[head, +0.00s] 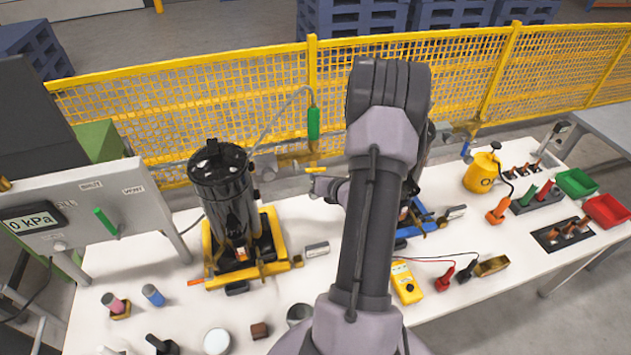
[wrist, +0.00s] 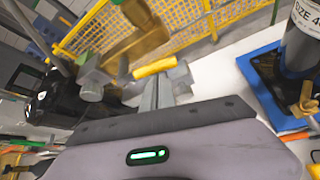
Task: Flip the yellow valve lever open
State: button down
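The yellow valve lever (head: 315,170) sticks out beside brass and grey pipe fittings behind the white table's middle. In the wrist view the lever (wrist: 155,68) lies roughly level, just beyond my fingertips. My gripper (head: 318,188) is just below and close to the lever in the head view. In the wrist view my gripper's narrow grey fingers (wrist: 157,92) look pressed together with nothing between them. I cannot tell whether they touch the lever. A brass valve part (wrist: 142,35) stands behind it.
A black tank (head: 222,190) on a yellow base stands left of my arm. A green-handled part (head: 313,123) with a hose rises above the fittings. A yellow mesh fence (head: 230,95) runs behind. A blue-based unit (head: 415,225) is partly hidden by my arm.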

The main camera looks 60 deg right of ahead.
jog(key=shift+r, duration=0.45)
jog(key=shift+d+r, duration=0.15)
jog(key=shift+r, duration=0.1)
dwell(0.3)
notch_tip(320, 180, down, 5)
jog(key=s+b, duration=0.1)
jog(key=b, duration=0.3)
jog(key=w+a+p+v, duration=0.1)
jog(key=a+v, duration=0.1)
jog(key=v, duration=0.8)
jog(key=shift+w+r+p, duration=0.15)
jog(key=shift+r+p, duration=0.25)
jog(key=shift+w, duration=0.1)
